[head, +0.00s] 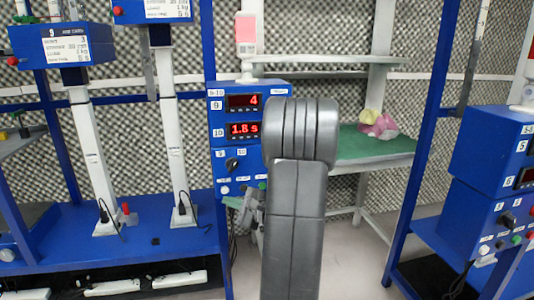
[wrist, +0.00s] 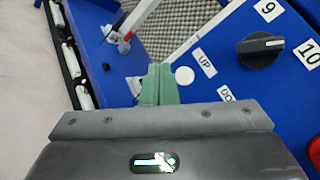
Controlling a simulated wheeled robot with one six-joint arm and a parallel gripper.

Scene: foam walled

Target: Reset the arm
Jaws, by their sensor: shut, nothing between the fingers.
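My arm (head: 297,190) stands upright in the middle of the head view and covers part of the blue control box (head: 222,150). My gripper (wrist: 159,84) shows in the wrist view as green fingers closed together with nothing between them. The fingertips appear close to a white round button (wrist: 185,75) on the blue panel, beside the "UP" label (wrist: 203,60). I cannot tell whether they touch it.
The box has red displays (head: 243,102) and a black knob (wrist: 262,50). A blue bench (head: 150,245) with white posts is on the left. A shelf with a green mat (head: 360,146) stands behind. More blue boxes (head: 495,150) are at right. Grey floor shows between them.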

